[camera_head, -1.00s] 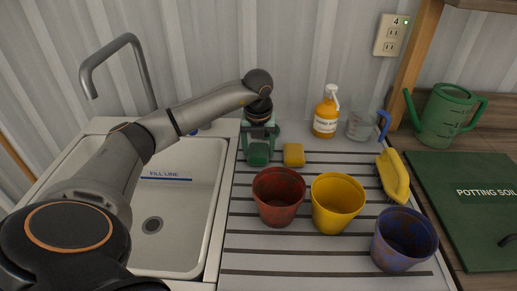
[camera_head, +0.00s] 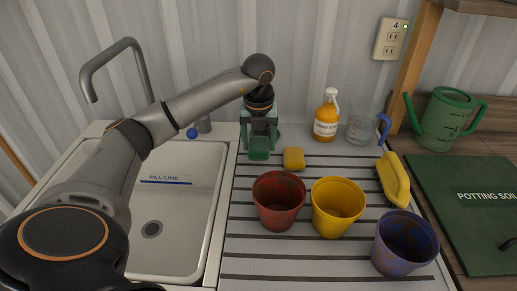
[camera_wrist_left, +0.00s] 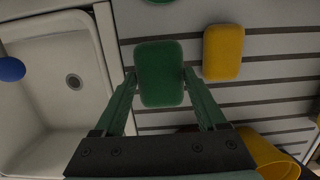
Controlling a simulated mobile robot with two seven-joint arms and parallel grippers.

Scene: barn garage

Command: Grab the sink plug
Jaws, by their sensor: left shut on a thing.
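My left gripper (camera_head: 259,145) is at the back left of the ribbed drainboard, pointing down. It is shut on a green sponge-like block (camera_head: 258,154), which also shows between the two fingers in the left wrist view (camera_wrist_left: 160,75). I cannot make out a sink plug for certain. The white sink basin (camera_head: 190,215) is to the left, with a dark round drain (camera_head: 152,229) in its floor. A blue rounded knob (camera_head: 192,132) is at the basin's back rim and shows at the left edge of the wrist view (camera_wrist_left: 11,69). My right gripper is not in view.
A yellow sponge (camera_head: 294,158) lies just right of the gripper. Red (camera_head: 278,213), yellow (camera_head: 336,222) and blue (camera_head: 396,262) pots stand in front. A soap bottle (camera_head: 326,122), clear mug (camera_head: 360,130) and yellow brush (camera_head: 393,183) are to the right. A faucet (camera_head: 143,72) arches over the sink.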

